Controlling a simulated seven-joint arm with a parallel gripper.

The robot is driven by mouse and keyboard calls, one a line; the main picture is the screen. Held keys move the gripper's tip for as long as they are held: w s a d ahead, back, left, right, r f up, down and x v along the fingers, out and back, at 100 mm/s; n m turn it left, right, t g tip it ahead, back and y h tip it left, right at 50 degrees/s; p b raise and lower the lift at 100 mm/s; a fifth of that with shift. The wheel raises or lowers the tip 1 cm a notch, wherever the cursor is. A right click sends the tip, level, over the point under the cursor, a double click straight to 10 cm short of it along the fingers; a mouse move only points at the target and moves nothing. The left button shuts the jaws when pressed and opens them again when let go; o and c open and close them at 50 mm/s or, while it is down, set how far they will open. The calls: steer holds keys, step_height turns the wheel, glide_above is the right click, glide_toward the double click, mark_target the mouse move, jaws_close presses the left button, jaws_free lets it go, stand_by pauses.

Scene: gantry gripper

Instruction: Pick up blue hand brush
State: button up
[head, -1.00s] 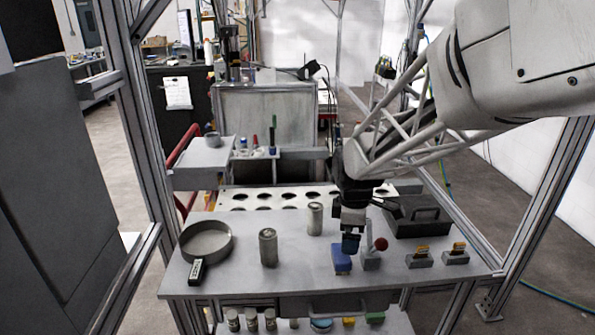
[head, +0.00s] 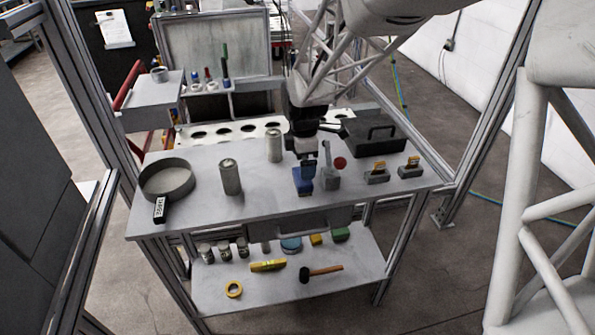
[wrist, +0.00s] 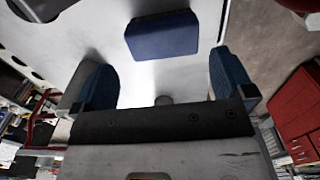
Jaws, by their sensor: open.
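The blue hand brush (head: 303,187) lies near the front edge of the grey table, right of centre. My gripper (head: 305,170) points down just above and behind it in the head view and partly hides it. In the wrist view the brush is a blue block (wrist: 162,36), lying beyond the fingertips and roughly centred between them. My gripper's two blue-padded fingers (wrist: 162,78) are wide apart with nothing between them. In the head view the blue finger pads blend with the brush, so the exact gap is hard to tell.
A grey fixture with a red knob (head: 340,163) stands close to the right of the brush. Grey cans (head: 231,178) and a round pan (head: 167,178) are to the left.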

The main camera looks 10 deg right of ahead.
steer(key=shift+f, duration=0.4)
steer(key=shift+f, duration=0.1)
steer(key=shift+s+a+f, duration=0.1)
steer(key=shift+s+f, duration=0.05)
steer(key=shift+f, duration=2.35)
steer(key=shift+c, duration=0.3)
steer(key=c, duration=0.6)
steer(key=shift+r, duration=0.2)
